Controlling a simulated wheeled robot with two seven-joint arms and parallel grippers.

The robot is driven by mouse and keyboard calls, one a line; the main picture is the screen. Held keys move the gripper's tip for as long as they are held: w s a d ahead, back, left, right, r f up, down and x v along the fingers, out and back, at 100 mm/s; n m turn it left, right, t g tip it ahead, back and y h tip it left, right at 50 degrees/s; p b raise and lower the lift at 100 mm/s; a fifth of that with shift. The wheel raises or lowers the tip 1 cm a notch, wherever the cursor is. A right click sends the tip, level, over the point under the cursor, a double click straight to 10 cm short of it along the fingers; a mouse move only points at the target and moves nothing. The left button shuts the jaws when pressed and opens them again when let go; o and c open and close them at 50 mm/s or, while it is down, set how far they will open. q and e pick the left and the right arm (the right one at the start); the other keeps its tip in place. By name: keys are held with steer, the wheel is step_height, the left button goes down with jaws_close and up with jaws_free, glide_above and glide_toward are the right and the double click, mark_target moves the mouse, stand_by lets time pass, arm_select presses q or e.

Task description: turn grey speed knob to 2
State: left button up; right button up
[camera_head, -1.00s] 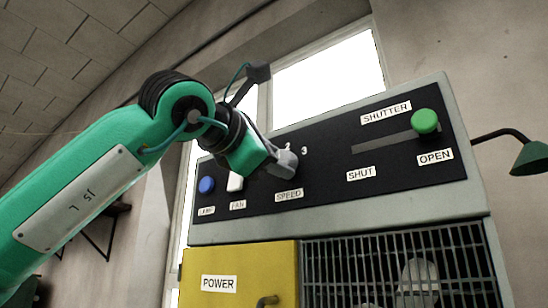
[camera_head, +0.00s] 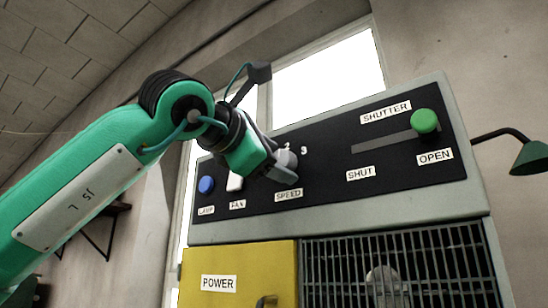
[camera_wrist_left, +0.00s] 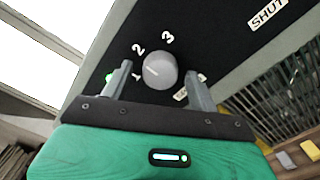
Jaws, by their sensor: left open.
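The grey speed knob (camera_wrist_left: 160,71) is on the black panel, with the numbers 1, 2 and 3 around its upper left side in the left wrist view. A short pale mark on its face appears to point toward the 1. My left gripper (camera_wrist_left: 161,73) is open, with one finger on each side of the knob; I cannot tell whether either touches it. My right gripper is not in view.
The panel (camera_head: 330,185) also carries a blue lamp knob (camera_head: 206,185), a white fan switch (camera_head: 235,183) and a green shutter knob (camera_head: 425,121) at the OPEN end of its slot. Below are a yellow power door (camera_head: 230,260) and a grille (camera_head: 440,265).

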arm_select(q)
steer(key=b+v, duration=0.6)
steer(key=v, duration=0.8)
